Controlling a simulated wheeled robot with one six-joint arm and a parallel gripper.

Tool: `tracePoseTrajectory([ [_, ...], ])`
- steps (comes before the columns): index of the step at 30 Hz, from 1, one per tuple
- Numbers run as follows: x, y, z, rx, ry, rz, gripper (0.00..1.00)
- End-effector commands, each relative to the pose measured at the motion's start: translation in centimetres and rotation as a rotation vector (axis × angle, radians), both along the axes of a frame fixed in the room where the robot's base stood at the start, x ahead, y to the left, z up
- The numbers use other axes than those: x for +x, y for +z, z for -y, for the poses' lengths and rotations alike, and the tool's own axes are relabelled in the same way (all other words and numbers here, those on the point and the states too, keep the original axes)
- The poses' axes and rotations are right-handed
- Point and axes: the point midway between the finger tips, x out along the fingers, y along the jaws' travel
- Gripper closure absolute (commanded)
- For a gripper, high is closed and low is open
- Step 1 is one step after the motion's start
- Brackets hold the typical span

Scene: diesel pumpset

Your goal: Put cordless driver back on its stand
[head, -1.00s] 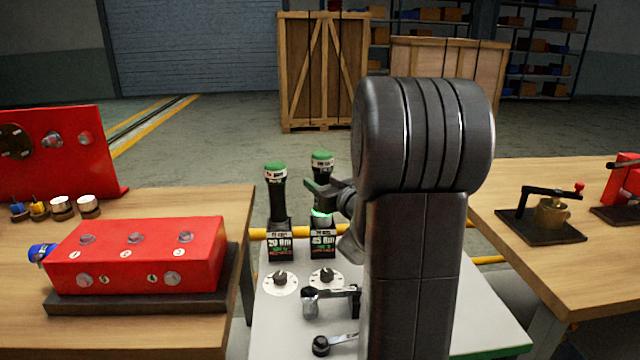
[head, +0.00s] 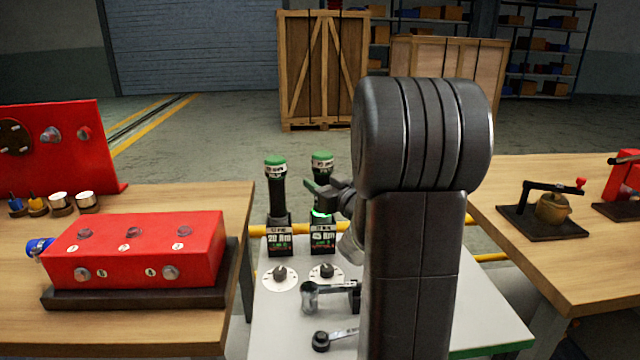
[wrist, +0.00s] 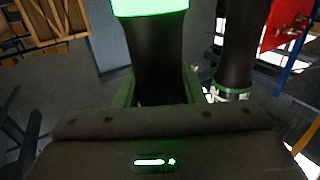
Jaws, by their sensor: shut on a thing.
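Two black cordless drivers with green caps stand upright side by side at the back of the light table in the head view. The left one (head: 277,195) has a label that seems to read 20 Nm. My gripper (head: 323,190) is shut on the right driver's dark body, with a green glow beside the jaws. The wrist view shows that body (wrist: 158,50) between the green-edged jaws. My arm hides part of the table, and I cannot tell the stand apart from the drivers' feet.
Two white dials (head: 280,279) with black knobs sit in front of the drivers. Metal tools (head: 325,292) lie nearer. A red block (head: 135,250) is on the left bench, and a brass pot (head: 553,207) is on the right bench. A yellow rail runs behind the drivers.

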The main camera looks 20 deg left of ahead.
Motion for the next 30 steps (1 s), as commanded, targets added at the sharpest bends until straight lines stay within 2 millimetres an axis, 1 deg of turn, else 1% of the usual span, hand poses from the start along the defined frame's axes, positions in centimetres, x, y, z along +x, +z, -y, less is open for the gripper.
tracePoseTrajectory([
  [9, 0.0, -0.5, 0.0, 0.002, 0.0, 0.003, 1.0],
  [10, 0.0, -0.5, 0.0, 0.002, 0.001, 0.003, 0.63],
  [13, 0.0, -0.5, 0.0, 0.002, 0.0, 0.003, 0.43],
  [14, 0.0, -0.5, 0.0, 0.001, 0.0, 0.002, 0.39],
  [23, -0.1, -0.7, 0.1, -0.001, -0.001, -0.002, 0.39],
  [26, -0.4, -0.6, 0.8, -0.001, -0.002, -0.001, 0.39],
  [29, -1.3, -0.5, 2.0, 0.0, -0.003, -0.001, 0.39],
  [30, -1.8, -0.5, 2.8, 0.001, -0.004, -0.001, 0.39],
])
